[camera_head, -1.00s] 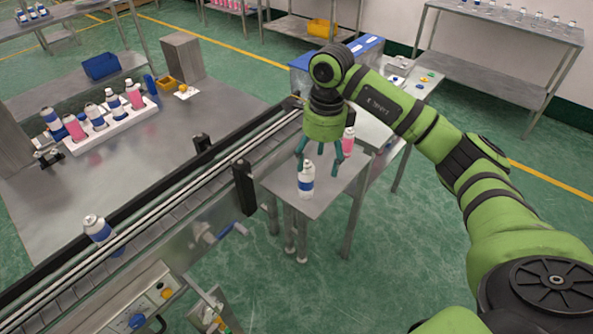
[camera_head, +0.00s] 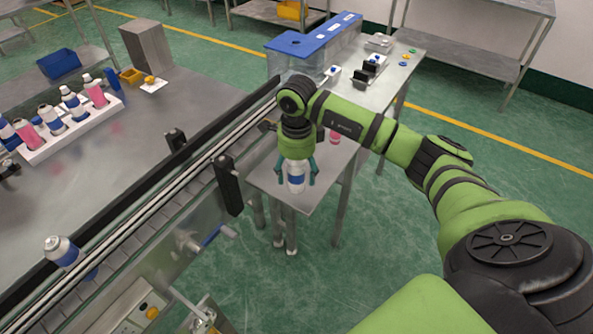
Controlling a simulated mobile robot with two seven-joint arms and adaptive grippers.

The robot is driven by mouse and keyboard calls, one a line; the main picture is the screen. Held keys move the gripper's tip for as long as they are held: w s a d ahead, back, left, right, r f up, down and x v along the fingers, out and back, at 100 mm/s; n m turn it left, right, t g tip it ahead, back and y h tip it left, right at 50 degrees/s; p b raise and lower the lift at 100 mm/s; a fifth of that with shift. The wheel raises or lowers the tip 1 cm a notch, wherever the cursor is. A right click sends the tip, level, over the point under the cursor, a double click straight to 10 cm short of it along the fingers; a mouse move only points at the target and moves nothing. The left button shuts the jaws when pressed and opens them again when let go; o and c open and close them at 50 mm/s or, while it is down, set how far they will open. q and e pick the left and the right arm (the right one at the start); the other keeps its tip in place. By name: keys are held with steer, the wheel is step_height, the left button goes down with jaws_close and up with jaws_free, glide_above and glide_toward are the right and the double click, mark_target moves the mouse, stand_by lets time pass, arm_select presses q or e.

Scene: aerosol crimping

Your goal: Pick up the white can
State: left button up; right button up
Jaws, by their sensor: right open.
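The white can (camera_head: 296,181) with a blue band stands upright on the small metal side table (camera_head: 318,193). My right gripper (camera_head: 296,178) is directly above it, pointing down, with its open fingers on either side of the can. The can's top is partly hidden by the gripper, and I cannot tell whether the fingers touch it. My left gripper is not in view.
A pink can (camera_head: 335,133) stands just behind my gripper. The conveyor (camera_head: 150,205) runs along the left, with another white and blue can (camera_head: 63,252) on it. A white rack (camera_head: 75,132) of cans is at far left. A blue-topped box (camera_head: 312,42) stands behind.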

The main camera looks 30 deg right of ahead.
steer(key=shift+w+f, duration=0.1)
steer(key=shift+f, duration=0.25)
steer(key=c, duration=1)
steer(key=shift+c, duration=1.1)
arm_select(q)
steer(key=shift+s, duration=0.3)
arm_select(e)
steer(key=shift+r, duration=0.1)
